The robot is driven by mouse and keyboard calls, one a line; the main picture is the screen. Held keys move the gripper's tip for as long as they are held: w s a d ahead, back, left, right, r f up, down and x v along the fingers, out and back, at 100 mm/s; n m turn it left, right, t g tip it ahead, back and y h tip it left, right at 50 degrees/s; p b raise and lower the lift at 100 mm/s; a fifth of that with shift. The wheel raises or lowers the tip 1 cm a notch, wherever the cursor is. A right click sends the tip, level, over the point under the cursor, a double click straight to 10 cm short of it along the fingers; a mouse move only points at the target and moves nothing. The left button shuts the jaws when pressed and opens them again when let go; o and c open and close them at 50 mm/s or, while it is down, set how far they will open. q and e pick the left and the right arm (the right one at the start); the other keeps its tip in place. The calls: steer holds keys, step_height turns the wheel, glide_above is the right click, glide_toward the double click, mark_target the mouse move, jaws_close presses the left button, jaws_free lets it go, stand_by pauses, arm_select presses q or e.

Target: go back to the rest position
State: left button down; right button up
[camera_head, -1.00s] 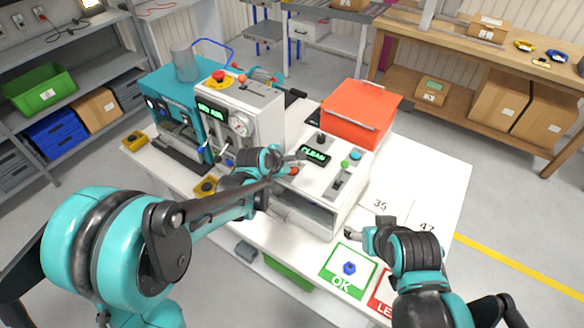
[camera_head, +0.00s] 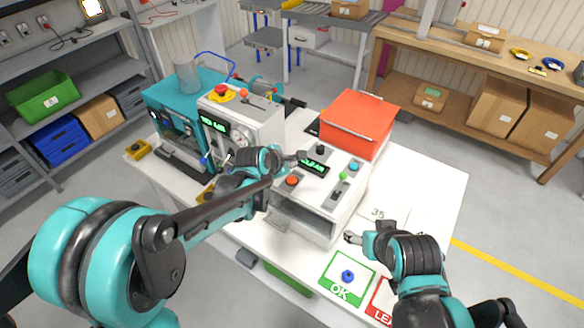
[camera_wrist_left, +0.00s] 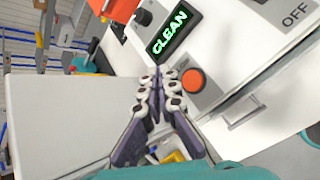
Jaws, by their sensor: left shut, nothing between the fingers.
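My left gripper (camera_head: 297,159) is above the top panel of the white machine (camera_head: 308,212), beside its green display (camera_head: 314,167) and red button (camera_head: 292,181). In the left wrist view its fingers (camera_wrist_left: 164,78) are together and hold nothing. That view shows the display (camera_wrist_left: 172,32) reading CLEAN and the orange-red button (camera_wrist_left: 193,80) just right of the fingertips; contact cannot be made out. My right gripper (camera_head: 354,238) is low at the right, near the machine's front corner and the OK card. Its fingers are too small to judge.
An orange-red box (camera_head: 360,122) stands behind the machine. A teal and white machine (camera_head: 246,116) with a gauge stands to the left. A green OK card (camera_head: 340,294) with a blue piece (camera_head: 348,276) lies at the table's front. The table's right side is clear.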

arm_select(q)
steer(key=s+a+f+m+y+b, duration=0.1)
steer(key=s+a+m+b, duration=0.2)
steer(key=s+a+m, duration=0.2)
steer(key=s+a+f+m+y+b, duration=0.2)
steer(key=s+a+m, duration=0.4)
steer(key=s+m, duration=0.3)
steer(key=s+a+f+m+g+y+b, duration=0.1)
steer(key=s+a+m+b, duration=0.2)
steer(key=s, duration=1)
steer(key=a+m, duration=0.3)
steer(key=m, duration=0.1)
steer(key=shift+a+f+b, duration=0.2)
steer(key=shift+b, duration=0.1)
